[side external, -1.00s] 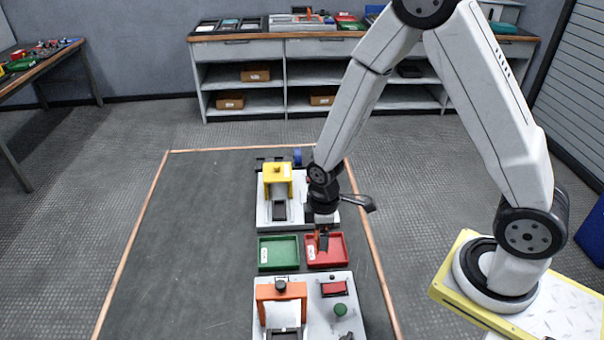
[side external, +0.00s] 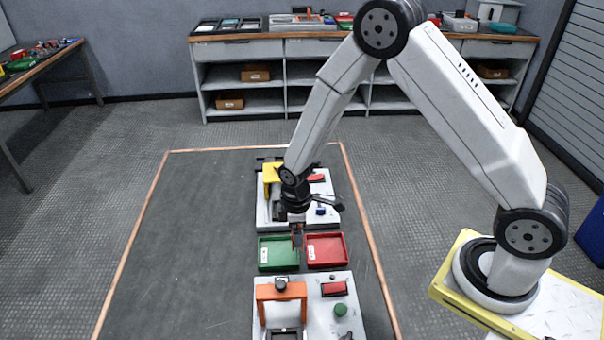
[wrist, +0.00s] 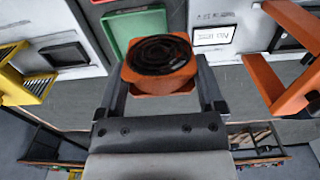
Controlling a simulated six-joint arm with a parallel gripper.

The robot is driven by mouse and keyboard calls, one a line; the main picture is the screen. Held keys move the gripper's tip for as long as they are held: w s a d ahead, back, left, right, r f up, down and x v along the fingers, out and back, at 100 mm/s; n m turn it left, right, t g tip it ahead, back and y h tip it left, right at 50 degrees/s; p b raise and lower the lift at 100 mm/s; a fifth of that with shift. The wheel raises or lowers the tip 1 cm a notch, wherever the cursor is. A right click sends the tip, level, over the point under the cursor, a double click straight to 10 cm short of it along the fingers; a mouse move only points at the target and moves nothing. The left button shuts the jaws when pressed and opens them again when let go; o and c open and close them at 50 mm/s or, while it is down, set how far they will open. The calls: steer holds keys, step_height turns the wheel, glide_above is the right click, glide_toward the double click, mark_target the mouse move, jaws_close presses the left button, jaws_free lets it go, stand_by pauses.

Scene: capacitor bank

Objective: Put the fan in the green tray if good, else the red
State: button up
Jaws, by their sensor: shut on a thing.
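My gripper (side external: 297,229) is shut on the fan (side external: 297,241), above the right part of the green tray (side external: 261,253), near its border with the red tray (side external: 325,263). In the wrist view the fan (wrist: 158,62) shows an orange square frame and a dark round face, held between the two fingers of my gripper (wrist: 160,86). The fan's fine condition cannot be told from here. The green tray (wrist: 112,30) also shows behind the fan in the wrist view. A white label lies in each tray.
A white station with a yellow bracket (side external: 270,172) stands behind the trays. Another with an orange bracket (side external: 281,291), a red block (side external: 334,288) and a green button (side external: 340,310) stands in front. The mat's left side is bare.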

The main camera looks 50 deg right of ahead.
steer(key=shift+w+a+f, duration=0.15)
steer(key=shift+w+f, duration=2.85)
steer(key=shift+w+f, duration=0.2)
steer(key=shift+f, duration=1.65)
steer(key=shift+f, duration=0.15)
steer(key=o, duration=1)
